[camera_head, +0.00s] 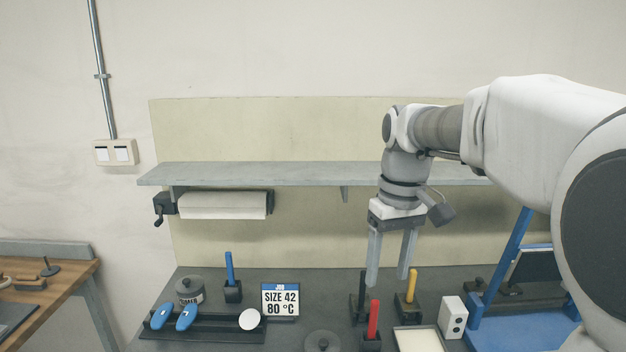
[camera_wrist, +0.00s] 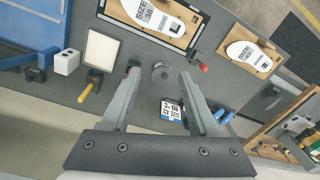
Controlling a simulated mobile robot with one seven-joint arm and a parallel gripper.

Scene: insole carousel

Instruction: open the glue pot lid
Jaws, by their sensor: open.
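A round grey lid with a small knob (camera_head: 322,342) shows at the bottom edge of the head view, its lower part cut off. The same round lid (camera_wrist: 161,72) lies between my fingertips in the wrist view. A second lidded grey pot (camera_head: 189,290) with a dark label stands at the back left of the bench; I cannot tell from the label which is the glue pot. Both lids look shut. My gripper (camera_head: 387,281) is open and empty, pointing down above the bench, right of and above the round lid. It also shows in the wrist view (camera_wrist: 160,74).
Handled tools stand near my fingers: red (camera_head: 373,319) and yellow (camera_head: 411,286). A white tray (camera_head: 420,340), a white box (camera_head: 453,317) and a blue frame (camera_head: 510,320) stand right. A shelf (camera_head: 300,174) is behind.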

